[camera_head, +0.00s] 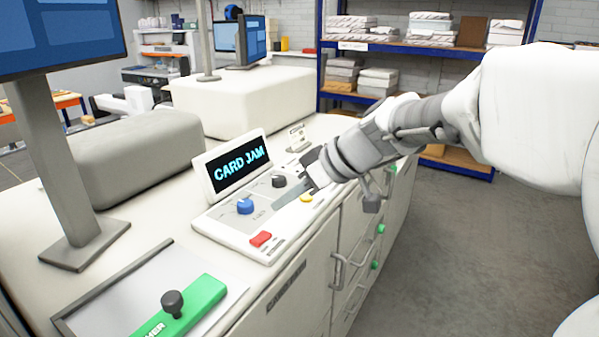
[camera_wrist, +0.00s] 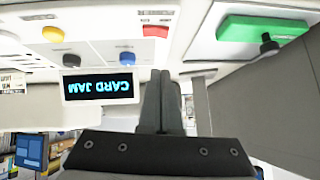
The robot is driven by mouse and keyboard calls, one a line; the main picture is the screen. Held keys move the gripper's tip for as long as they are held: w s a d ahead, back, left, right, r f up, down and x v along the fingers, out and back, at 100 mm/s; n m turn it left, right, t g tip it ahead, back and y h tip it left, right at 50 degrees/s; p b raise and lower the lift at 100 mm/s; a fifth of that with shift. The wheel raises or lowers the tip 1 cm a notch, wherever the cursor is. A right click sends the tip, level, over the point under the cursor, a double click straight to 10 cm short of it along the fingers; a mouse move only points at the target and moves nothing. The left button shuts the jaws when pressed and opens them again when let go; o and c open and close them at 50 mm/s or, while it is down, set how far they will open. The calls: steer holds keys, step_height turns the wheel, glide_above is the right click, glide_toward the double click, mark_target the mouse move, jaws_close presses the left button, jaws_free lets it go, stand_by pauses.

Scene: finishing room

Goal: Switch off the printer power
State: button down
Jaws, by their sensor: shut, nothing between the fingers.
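A white control panel (camera_head: 225,222) on the machine top carries a display (camera_head: 237,167) that reads "CARD JAM". On it are a blue knob (camera_head: 245,206), a black knob (camera_head: 278,181), a yellow button (camera_head: 306,198) and a red switch (camera_head: 261,239) near the front left corner. My gripper (camera_head: 279,206) is shut and empty, its fingers over the panel between the blue knob and the yellow button. In the wrist view my gripper (camera_wrist: 161,74) shows with the panel upside down; the red switch (camera_wrist: 155,31) lies beyond the fingertips. Contact cannot be told. The small labels are unreadable.
A green-handled piece with a black knob (camera_head: 172,303) lies on a flat plate at the front left. A monitor stand (camera_head: 60,180) rises at the left. Drawer handles (camera_head: 337,272) stick out along the cabinet front. The floor (camera_head: 450,250) at the right is clear.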

mark_target(255, 238)
steer(key=x, duration=0.6)
step_height(255, 238, down, 2)
steer(key=shift+s+f, duration=0.25)
steer(key=shift+f, duration=0.55)
